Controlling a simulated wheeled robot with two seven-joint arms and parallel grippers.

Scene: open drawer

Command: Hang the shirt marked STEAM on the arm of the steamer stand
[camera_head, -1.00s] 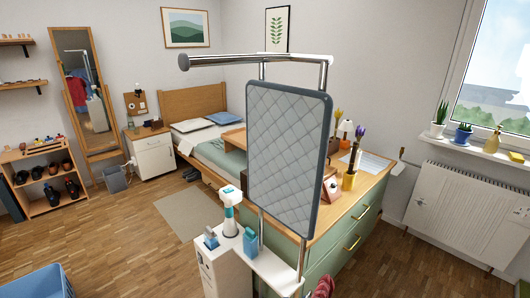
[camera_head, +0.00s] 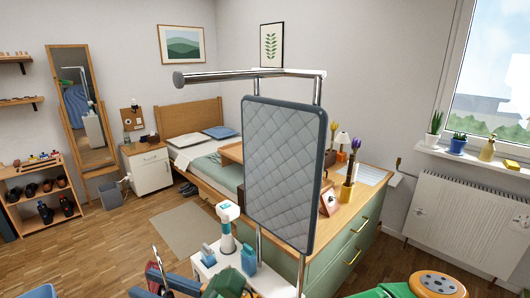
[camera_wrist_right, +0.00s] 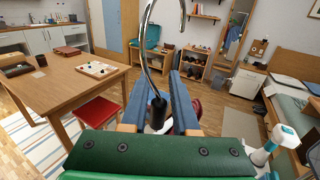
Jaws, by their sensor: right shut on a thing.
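The steamer stand has a chrome top arm (camera_head: 235,76) ending in a knob at the left, above a grey quilted board (camera_head: 285,172) on upright poles. My right gripper (camera_head: 168,278) is at the bottom of the head view, left of the board and well below the arm. In the right wrist view, its blue fingers (camera_wrist_right: 157,108) are shut around the dark lower part of a chrome hanger hook (camera_wrist_right: 146,50), which curves upward. A dark red patch (camera_wrist_right: 198,106) shows beyond the fingers; I cannot tell whether it is the shirt. The STEAM mark is not visible. My left gripper is out of view.
The white steamer base (camera_head: 205,270) with a white and teal steamer head (camera_head: 227,225) stands below the board. A green dresser (camera_head: 350,240) is close behind the stand. In the wrist view, a wooden table (camera_wrist_right: 75,95) and red stool (camera_wrist_right: 98,112) are at left.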

